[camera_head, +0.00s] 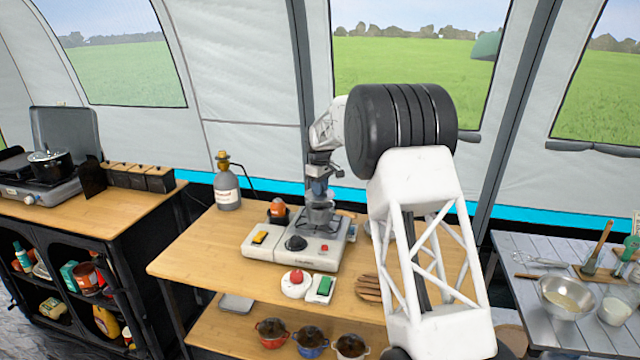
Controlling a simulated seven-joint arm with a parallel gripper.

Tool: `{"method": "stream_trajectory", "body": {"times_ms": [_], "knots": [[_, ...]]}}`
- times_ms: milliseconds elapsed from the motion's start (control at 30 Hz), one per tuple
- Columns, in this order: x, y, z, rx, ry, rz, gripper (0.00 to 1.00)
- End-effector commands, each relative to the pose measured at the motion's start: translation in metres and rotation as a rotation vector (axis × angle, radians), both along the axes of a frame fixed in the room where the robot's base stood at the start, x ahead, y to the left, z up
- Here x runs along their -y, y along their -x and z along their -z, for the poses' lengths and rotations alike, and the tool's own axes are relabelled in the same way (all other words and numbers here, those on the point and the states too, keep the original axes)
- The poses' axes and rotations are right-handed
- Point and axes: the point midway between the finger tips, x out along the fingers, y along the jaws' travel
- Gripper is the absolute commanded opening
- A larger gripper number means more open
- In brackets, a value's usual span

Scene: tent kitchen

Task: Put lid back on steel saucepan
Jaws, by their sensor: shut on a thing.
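A small steel saucepan (320,215) stands on the right side of the white camp stove (325,247) on the middle wooden table. My gripper (319,192) points down directly above the saucepan. It is shut on what seems to be the lid, at or just above the saucepan's rim. The lid is too small and too covered by the gripper to make out clearly. I cannot tell whether the lid touches the rim.
A gas bottle (228,190) stands at the table's back left. A small round device with a red top (295,283) and a green-and-white box (321,289) lie in front of the stove. Another lidded pot (50,164) stands on the left counter's stove. The table's left front is clear.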

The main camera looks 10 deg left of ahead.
Motion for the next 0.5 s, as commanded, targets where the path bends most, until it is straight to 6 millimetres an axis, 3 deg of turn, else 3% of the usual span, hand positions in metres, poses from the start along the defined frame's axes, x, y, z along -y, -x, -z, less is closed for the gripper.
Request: {"method": "stream_trajectory", "body": {"times_ms": [500], "knots": [[0.0,0.0,0.0074,0.0,0.0,0.0,0.0]]}}
